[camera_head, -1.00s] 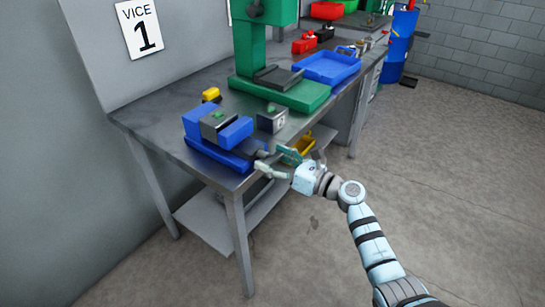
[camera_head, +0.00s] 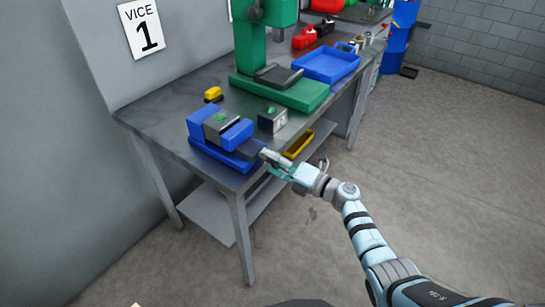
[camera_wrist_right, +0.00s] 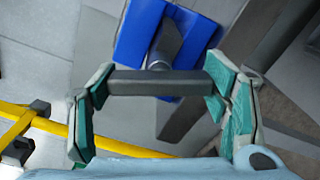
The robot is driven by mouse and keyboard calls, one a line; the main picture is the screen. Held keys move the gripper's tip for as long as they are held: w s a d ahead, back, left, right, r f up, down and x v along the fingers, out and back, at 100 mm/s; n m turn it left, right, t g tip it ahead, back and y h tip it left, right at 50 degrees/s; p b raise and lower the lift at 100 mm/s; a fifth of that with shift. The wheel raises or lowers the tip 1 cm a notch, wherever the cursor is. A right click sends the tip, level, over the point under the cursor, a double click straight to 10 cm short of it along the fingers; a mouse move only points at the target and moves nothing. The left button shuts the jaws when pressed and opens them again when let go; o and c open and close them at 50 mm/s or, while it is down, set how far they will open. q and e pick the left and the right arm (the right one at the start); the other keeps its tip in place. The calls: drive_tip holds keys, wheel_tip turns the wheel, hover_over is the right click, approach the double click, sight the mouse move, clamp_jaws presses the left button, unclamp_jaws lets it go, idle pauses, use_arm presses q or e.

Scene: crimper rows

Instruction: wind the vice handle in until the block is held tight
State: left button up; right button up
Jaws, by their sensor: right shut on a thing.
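The blue vice (camera_head: 240,160) sits at the near end of the workbench. A grey block with a green mark (camera_head: 217,126) stands between its blue jaws; I cannot tell whether any gap is left. My right gripper (camera_head: 268,161) is at the vice's front, by the bench edge. In the right wrist view, my right gripper (camera_wrist_right: 158,76) is shut on the vice handle (camera_wrist_right: 155,84), a dark bar spanning from finger to finger. The blue vice body (camera_wrist_right: 135,35) and its grey screw (camera_wrist_right: 166,45) show behind the bar. My left gripper is not in view.
Beside the vice are a small dark box with a green top (camera_head: 272,120) and a yellow object (camera_head: 213,94). A green machine (camera_head: 290,92) and a blue tray (camera_head: 327,65) stand farther along. A yellow bin (camera_head: 298,145) is below the bench edge. The floor at right is clear.

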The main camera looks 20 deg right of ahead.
drive_tip(key=m+p, duration=0.2)
drive_tip(key=m, duration=0.4)
drive_tip(key=shift+m+p, duration=0.3)
drive_tip(key=m, duration=0.2)
drive_tip(key=shift+m+p, duration=0.3)
drive_tip(key=shift+p, duration=0.1)
drive_tip(key=shift+s+f+m+p, duration=0.1)
drive_tip(key=shift+m+p, duration=0.3)
drive_tip(key=shift+m, duration=1.3)
drive_tip(key=o, duration=1.2)
drive_tip(key=shift+c, duration=0.2)
drive_tip(key=shift+d, duration=0.15)
